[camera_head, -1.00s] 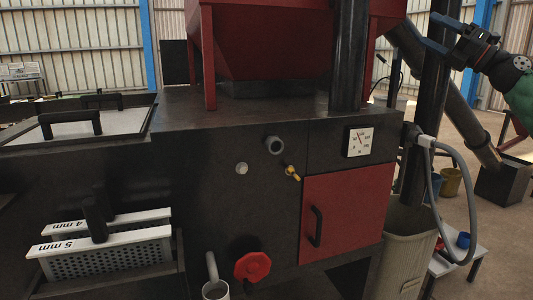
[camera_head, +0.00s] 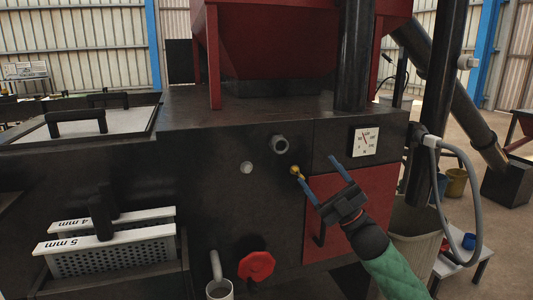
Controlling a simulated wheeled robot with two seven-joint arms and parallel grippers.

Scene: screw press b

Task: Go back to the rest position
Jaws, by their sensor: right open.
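My right gripper (camera_head: 322,176) is open and empty. It is in front of the red door (camera_head: 378,188) of the black press, with its two blue fingers pointing up and left. One fingertip is close to the small yellow valve (camera_head: 296,171); I cannot tell whether they touch. The gripper and my green-sleeved forearm hide much of the door and part of its black handle (camera_head: 318,238). My left gripper is not in view.
The black machine body (camera_head: 220,165) fills the middle. A red handwheel (camera_head: 256,266) and a mug (camera_head: 218,289) are below. A gauge (camera_head: 365,141) and grey hose (camera_head: 474,185) are at right. Two labelled sieves (camera_head: 105,245) stand at lower left. The floor at far right has free room.

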